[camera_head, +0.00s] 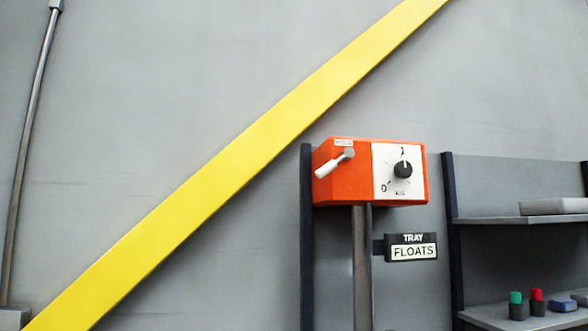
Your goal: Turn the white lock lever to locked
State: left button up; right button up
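The white lock lever (328,166) sits on the left face of an orange actuator box (345,180). It slants down and to the left from a grey pivot near the box's upper edge. A small label (344,142) is above the pivot, too small to read. The front of the box has a white panel with a black knob (403,170) and the marks 1 above and 0 at lower left. Neither of my grippers is in view, and nothing touches the lever.
The box stands on a grey post (362,265) beside a dark upright (307,240). A sign reading TRAY FLOATS (411,247) hangs below it. Shelves (510,219) with small red and green items stand at right. A yellow stripe (240,160) crosses the grey wall.

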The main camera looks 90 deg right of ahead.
aim_at(345, 154)
jog(key=i+z, duration=0.2)
jog(key=z, duration=0.2)
jog(key=i+z, duration=0.2)
jog(key=z, duration=0.25)
jog(key=i+j+z, duration=0.1)
jog(key=z, duration=0.3)
jog(key=i, duration=0.1)
